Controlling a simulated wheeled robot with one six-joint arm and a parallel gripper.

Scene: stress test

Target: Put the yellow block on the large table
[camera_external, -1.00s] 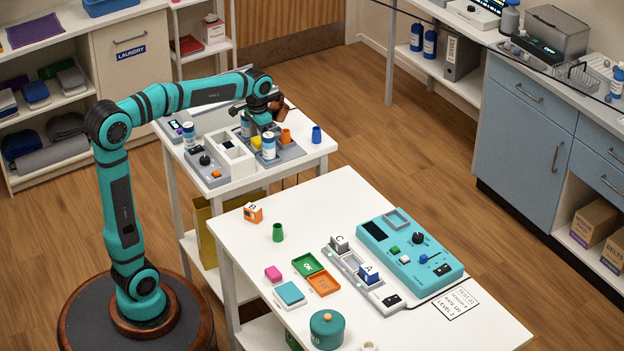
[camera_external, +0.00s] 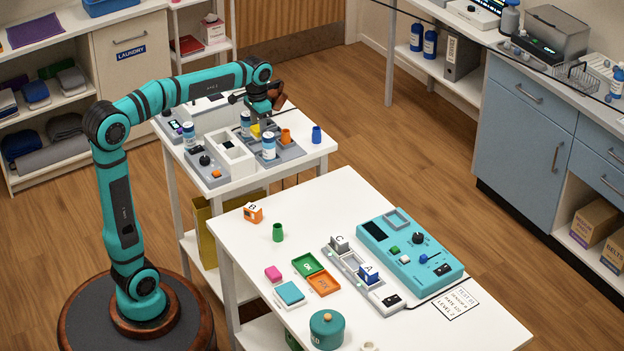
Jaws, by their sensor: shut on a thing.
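The yellow block (camera_external: 256,130) is between the fingers of my gripper (camera_external: 259,124), over the grey tray (camera_external: 289,153) on the smaller white table at the back. My gripper is shut on it and partly hides it. The block seems slightly above the tray, but the gap is hard to judge. The large white table (camera_external: 345,205) stands nearer the camera, to the right of my base, with bare surface at its back and front right.
The large table holds a green cup (camera_external: 278,233), an orange block (camera_external: 253,214), small trays, a teal device (camera_external: 410,255) and a teal pot (camera_external: 327,329).

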